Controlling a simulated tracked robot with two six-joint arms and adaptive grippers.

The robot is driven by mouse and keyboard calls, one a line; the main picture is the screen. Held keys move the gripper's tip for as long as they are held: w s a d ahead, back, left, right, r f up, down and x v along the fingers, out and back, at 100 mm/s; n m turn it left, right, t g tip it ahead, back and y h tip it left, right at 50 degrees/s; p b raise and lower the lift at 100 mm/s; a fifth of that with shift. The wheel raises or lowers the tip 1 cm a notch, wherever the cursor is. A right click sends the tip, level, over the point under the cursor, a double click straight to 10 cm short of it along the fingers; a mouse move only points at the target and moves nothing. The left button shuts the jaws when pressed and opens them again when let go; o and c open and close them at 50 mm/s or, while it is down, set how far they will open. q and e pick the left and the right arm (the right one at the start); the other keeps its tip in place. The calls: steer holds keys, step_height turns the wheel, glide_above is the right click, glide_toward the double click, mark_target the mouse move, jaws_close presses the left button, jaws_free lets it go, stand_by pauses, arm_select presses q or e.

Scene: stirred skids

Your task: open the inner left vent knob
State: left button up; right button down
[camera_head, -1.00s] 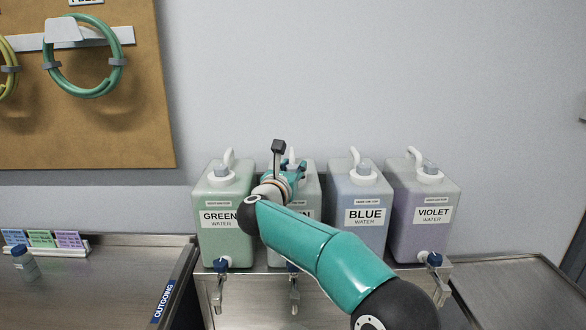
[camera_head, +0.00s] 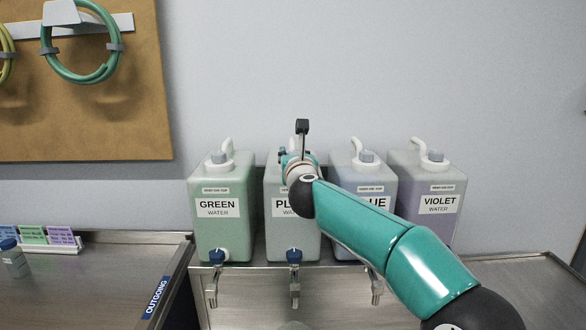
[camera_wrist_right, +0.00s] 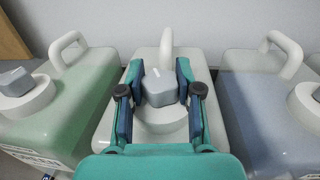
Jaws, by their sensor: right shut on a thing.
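The inner left jug (camera_head: 292,238), pale with a label starting "PL", stands second from left in the head view. Its grey vent knob (camera_wrist_right: 159,88) sits on a white cap on top of the jug in the right wrist view. My right gripper (camera_wrist_right: 160,76) is above this jug, with a finger on each side of the grey knob, shut on it. In the head view my right gripper (camera_head: 291,157) and wrist cover the knob. My left gripper is not in view.
The green jug (camera_head: 224,238) stands to the left; the blue (camera_head: 345,240) and violet (camera_head: 437,215) jugs stand to the right, the blue one partly behind my arm. Taps with blue knobs hang below the jugs. A metal counter (camera_head: 90,285) lies at left.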

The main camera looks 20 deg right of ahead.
steer(key=n+y, duration=0.2)
steer(key=y, duration=0.1)
steer(key=shift+d+y, duration=0.15)
steer(key=shift+y, duration=0.25)
steer(key=shift+n+y, duration=1.3)
steer(key=shift+y, duration=0.4)
steer(key=shift+a, duration=0.2)
steer(key=c, duration=0.7)
jaws_free()
steer(key=shift+c, duration=0.2)
steer(key=shift+s, duration=0.1)
steer(key=v, duration=1.1)
steer(key=shift+s+d, duration=0.25)
steer(key=shift+s, duration=0.1)
